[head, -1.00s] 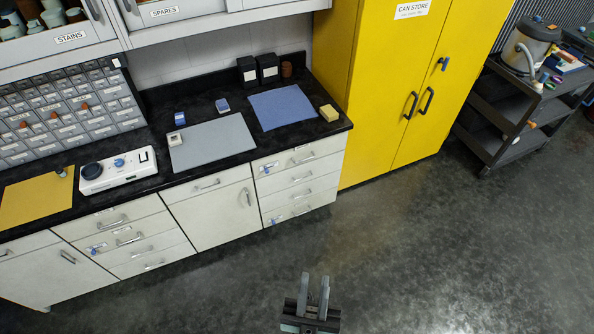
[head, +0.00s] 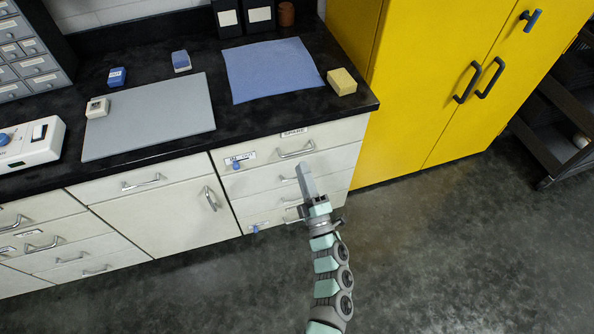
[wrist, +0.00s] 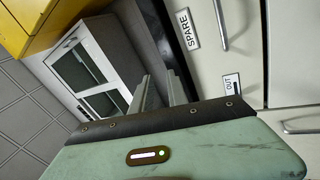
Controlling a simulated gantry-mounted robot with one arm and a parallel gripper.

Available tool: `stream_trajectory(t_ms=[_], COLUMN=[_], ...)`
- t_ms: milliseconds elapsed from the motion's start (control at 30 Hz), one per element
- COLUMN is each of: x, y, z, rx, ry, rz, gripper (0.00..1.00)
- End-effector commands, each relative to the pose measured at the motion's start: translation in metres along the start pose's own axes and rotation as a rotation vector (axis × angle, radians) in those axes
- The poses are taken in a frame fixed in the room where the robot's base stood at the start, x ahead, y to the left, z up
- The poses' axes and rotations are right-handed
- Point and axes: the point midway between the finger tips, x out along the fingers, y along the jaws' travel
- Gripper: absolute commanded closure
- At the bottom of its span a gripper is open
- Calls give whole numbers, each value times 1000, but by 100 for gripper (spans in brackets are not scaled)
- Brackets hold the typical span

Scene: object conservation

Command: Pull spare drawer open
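The spare drawer (head: 265,163) is the white top drawer of the right-hand stack under the black counter, and it looks shut. Its label reads SPARE, and its metal bar handle (head: 296,150) sits just below that label. The wrist view shows the handle (wrist: 221,26) at the upper right beside the SPARE label, turned sideways. My gripper (head: 305,180) is in front of the stack, below the handle in the head view and apart from it. In the wrist view my gripper (wrist: 160,88) has its two fingers spread with nothing between them.
A blue knob (head: 236,166) sits by a small tag at the drawer's left. Lower drawers with similar handles are below. On the counter (head: 235,120) are a blue cloth (head: 270,70), a yellow block (head: 342,81) and a grey mat (head: 150,117). A yellow cabinet (head: 400,110) stands at the right.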

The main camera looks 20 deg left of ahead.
Motion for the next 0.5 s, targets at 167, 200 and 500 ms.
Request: stream_trajectory(t_ms=[167, 200, 500], x=[-8, -9, -2], y=[-83, -93, -110], z=[34, 38, 49], rx=[-129, -148, -201], ry=[-24, -27, -35], rz=[-110, -127, -168], gripper=[81, 81, 81])
